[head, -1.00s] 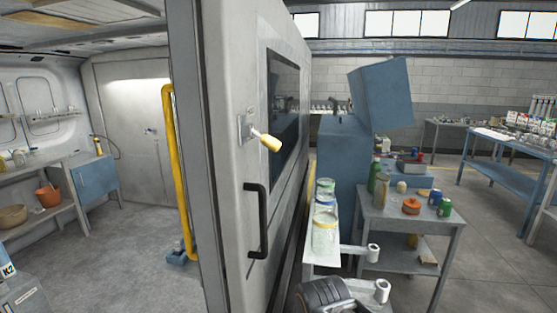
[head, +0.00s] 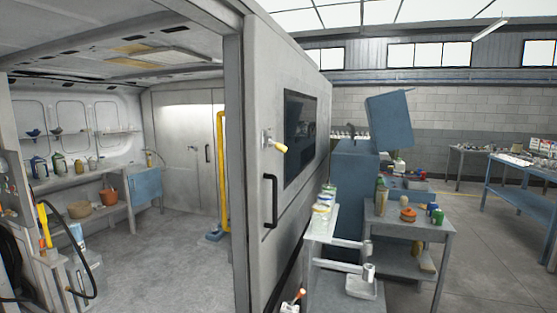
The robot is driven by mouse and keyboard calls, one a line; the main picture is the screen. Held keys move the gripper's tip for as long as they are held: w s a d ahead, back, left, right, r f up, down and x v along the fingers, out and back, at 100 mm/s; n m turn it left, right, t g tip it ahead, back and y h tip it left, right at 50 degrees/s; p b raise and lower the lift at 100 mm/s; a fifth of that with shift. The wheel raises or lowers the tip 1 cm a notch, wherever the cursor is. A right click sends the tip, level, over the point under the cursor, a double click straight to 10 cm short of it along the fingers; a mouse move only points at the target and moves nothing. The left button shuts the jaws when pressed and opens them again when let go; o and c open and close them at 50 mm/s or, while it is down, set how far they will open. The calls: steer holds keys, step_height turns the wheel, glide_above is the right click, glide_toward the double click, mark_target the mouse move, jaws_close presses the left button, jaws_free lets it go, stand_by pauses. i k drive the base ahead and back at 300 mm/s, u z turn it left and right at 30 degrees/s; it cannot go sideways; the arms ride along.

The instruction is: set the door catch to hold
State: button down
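A grey door panel (head: 262,100) with a dark window stands beside the doorway of the van-like room. A small plate on it carries a short lever with a yellow grip (head: 280,146), which points right and slightly down. A black pull handle (head: 270,201) is below it. A second small lever with an orange-red tip (head: 301,294) sits low at the bottom edge of the view. I cannot tell which lever is the door catch, and no markings are readable. My gripper is not in view.
A shelf with jars (head: 321,212) sticks out right of the door, with white arms and cups below. A grey bench (head: 441,225) with cans stands beyond. A blue table (head: 518,203) is at the right. The room's floor (head: 150,265) is largely clear.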

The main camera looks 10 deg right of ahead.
mark_target(282, 149)
steer(key=u, duration=0.7)
steer(key=i, duration=1)
steer(key=u, duration=0.25)
